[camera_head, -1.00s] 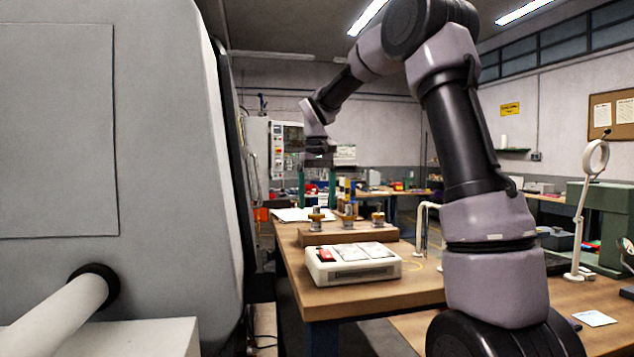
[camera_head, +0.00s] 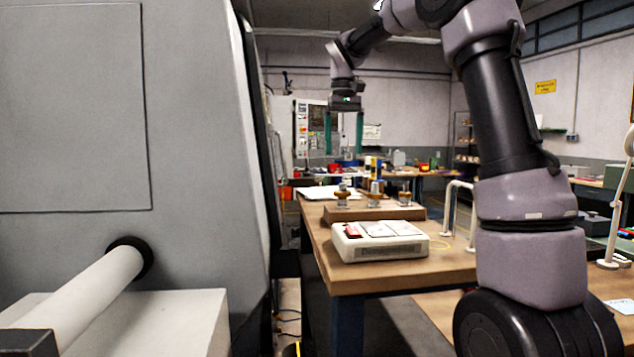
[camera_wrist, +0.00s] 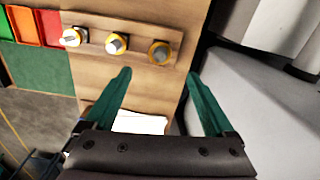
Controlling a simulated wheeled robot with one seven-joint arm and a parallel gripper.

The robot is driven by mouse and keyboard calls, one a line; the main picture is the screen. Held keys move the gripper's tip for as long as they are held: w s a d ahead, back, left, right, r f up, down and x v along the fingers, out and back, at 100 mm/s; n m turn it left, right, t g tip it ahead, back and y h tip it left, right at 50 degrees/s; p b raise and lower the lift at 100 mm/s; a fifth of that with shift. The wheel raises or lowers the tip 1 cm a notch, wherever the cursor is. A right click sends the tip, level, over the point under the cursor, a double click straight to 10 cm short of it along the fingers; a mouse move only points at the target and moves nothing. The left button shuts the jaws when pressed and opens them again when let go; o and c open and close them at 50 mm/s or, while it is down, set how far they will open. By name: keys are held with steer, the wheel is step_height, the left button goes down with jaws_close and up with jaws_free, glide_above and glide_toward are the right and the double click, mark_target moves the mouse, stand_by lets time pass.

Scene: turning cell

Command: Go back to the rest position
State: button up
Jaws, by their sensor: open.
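My gripper (camera_head: 344,150) hangs from my raised arm above the far part of the wooden table, its two green fingers apart and pointing down. In the wrist view my gripper (camera_wrist: 158,90) is open with nothing between the fingers. A wooden block (camera_head: 372,213) with three metal and brass tool pieces (camera_head: 375,192) stands on the table, below and nearer than the gripper. The three pieces also show in the wrist view (camera_wrist: 116,43). The gripper is clear of them.
A white box (camera_head: 382,246) with a red part lies at the table's (camera_head: 400,278) near end. A large grey machine (camera_head: 70,110) fills the left side, with a white cylinder (camera_head: 92,288) sticking out. White sheets (camera_head: 318,192) lie behind the block. A white bent rail (camera_head: 449,210) stands right.

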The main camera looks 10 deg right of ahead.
steer(key=s+d+m+t+y, duration=0.1)
steer(key=s+d+m+t, duration=0.15)
steer(key=s, duration=1.15)
steer(key=s+d+f+m+t, duration=0.1)
steer(key=s+f+t, duration=0.1)
steer(key=s, duration=0.4)
steer(key=s+d+f+m+t+y, duration=0.1)
steer(key=s+d+f+t, duration=0.1)
steer(key=s+f, duration=0.2)
steer(key=s, duration=0.2)
steer(key=shift+s+f+m+t, duration=0.2)
steer(key=shift+s+m+t, duration=0.15)
steer(key=shift+s, duration=0.05)
steer(key=shift+d, duration=0.1)
steer(key=w+a+r+n+g, duration=0.1)
steer(key=w+r+n+g, duration=0.15)
steer(key=w, duration=0.45)
steer(key=w+a+r+n+g, duration=0.1)
steer(key=w+r+g, duration=0.1)
steer(key=w+r, duration=0.3)
steer(key=w+a+f+n+g+h, duration=0.1)
steer(key=w+a, duration=0.1)
steer(key=w, duration=0.6)
steer(key=w+a+f+n+g+h, duration=0.1)
steer(key=w+a+g, duration=0.1)
steer(key=w, duration=0.5)
step_height(320, 180, down, 10)
steer(key=shift+w+d, duration=0.1)
steer(key=shift+d, duration=0.05)
steer(key=shift+c, duration=0.3)
